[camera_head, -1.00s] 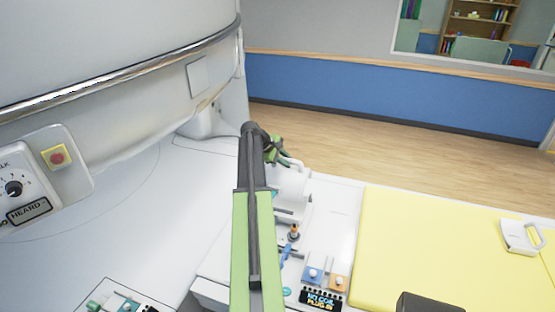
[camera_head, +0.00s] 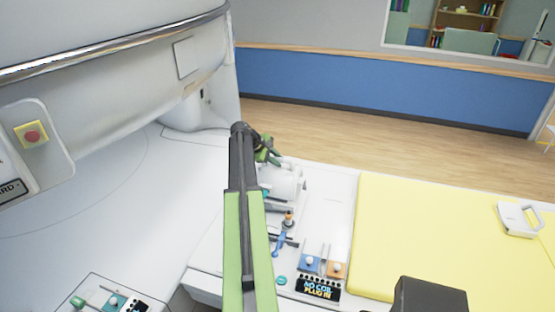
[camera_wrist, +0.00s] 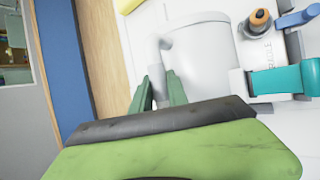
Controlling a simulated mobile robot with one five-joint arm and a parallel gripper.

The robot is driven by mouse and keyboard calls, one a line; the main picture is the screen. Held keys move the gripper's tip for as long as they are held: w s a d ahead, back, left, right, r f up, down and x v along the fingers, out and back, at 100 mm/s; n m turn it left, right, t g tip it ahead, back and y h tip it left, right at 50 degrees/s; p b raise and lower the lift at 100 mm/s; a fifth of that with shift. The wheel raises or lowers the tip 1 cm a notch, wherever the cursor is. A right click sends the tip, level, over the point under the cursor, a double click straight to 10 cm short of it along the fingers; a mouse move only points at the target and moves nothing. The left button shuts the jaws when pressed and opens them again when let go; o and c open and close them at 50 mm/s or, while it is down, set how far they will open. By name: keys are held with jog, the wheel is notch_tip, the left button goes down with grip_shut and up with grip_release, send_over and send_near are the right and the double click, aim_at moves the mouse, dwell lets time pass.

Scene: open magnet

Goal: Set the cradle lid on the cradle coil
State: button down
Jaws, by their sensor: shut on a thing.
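My gripper (camera_head: 268,152) reaches down over the far end of the white shelf. In the wrist view my gripper (camera_wrist: 158,92) has its green fingers closed around a white handle. The handle belongs to the cradle lid, a white curved shell (camera_wrist: 200,55) that also shows in the head view (camera_head: 288,180). The cradle coil (camera_wrist: 258,50), white and lettered, lies beside and under the shell. Whether the lid rests fully on the coil cannot be told. My arm hides part of both in the head view.
A teal latch (camera_wrist: 295,77), an orange-topped plug (camera_head: 289,217) and a blue lever (camera_head: 279,243) are near the coil. A panel (camera_head: 318,289) reads "NO COIL PLUG IN". A yellow pad (camera_head: 430,240) carries a white handled piece (camera_head: 519,218). The magnet (camera_head: 110,90) rises at left.

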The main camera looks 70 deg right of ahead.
aim_at(277, 169)
jog(key=shift+f+b, duration=0.4)
jog(key=shift+f, duration=0.4)
jog(key=shift+a+r, duration=0.1)
jog(key=shift+a, duration=0.05)
jog(key=shift+f+b, duration=0.85)
jog(key=shift+f, duration=0.1)
jog(key=shift+r, duration=0.1)
jog(key=c, duration=1.2)
grip_release()
jog(key=shift+s, duration=0.1)
